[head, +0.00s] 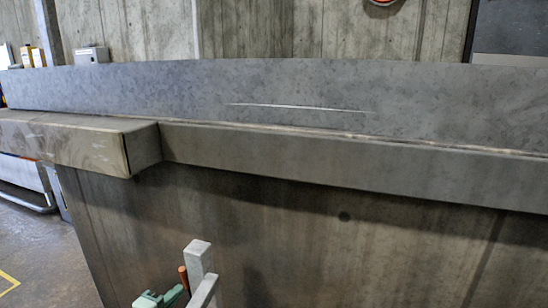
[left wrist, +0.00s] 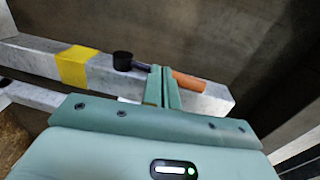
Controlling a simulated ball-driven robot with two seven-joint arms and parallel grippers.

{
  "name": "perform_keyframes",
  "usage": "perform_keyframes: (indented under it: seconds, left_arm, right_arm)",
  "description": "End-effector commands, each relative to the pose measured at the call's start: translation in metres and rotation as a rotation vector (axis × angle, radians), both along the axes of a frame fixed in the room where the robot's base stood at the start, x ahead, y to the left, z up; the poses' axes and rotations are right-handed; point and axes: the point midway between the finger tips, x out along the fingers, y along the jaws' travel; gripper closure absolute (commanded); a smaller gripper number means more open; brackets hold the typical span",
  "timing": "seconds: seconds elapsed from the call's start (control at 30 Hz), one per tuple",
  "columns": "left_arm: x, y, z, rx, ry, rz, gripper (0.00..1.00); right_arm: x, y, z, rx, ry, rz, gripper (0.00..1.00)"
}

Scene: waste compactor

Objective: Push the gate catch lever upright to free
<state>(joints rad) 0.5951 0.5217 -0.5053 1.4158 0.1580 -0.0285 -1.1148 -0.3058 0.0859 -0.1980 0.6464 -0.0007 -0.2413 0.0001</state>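The catch lever shows in the left wrist view as an orange handle (left wrist: 188,82) on a short dark rod from a black round pivot (left wrist: 122,61). There it lies along a pale grey bar (left wrist: 215,98) with a yellow band (left wrist: 77,67). My left gripper (left wrist: 164,70) has its two teal fingers close together and looks shut. The fingers cross in front of the lever between pivot and handle; I cannot tell whether they touch it. In the head view the orange handle (head: 184,278) shows beside my left gripper (head: 165,297) at the bottom edge. My right gripper is not in view.
A grey metal post (head: 200,256) stands just right of the handle in the head view. Behind it is a large stained metal wall (head: 340,235) with a thick ledge (head: 350,170) above. Open floor (head: 40,250) lies at the far left.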

Motion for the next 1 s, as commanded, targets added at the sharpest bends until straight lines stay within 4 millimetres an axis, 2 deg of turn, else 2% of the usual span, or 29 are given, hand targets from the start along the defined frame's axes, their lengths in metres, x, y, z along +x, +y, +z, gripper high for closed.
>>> perform_keyframes:
  seconds: [0.43, 0.63, 0.83, 1.0]
  left_arm:
    - [-0.005, 0.002, 0.006, -0.001, -0.002, 0.000, 1.00]
    - [-0.016, 0.006, 0.014, 0.001, -0.003, 0.000, 1.00]
    - [-0.024, 0.008, 0.014, 0.000, 0.000, 0.000, 1.00]
    - [-0.042, 0.015, 0.020, -0.001, -0.002, 0.000, 1.00]
  right_arm:
    - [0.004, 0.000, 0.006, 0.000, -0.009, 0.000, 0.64]
    - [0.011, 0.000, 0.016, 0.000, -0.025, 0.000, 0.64]
    - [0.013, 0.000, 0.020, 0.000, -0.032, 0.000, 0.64]
    - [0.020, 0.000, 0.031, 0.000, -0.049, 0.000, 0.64]
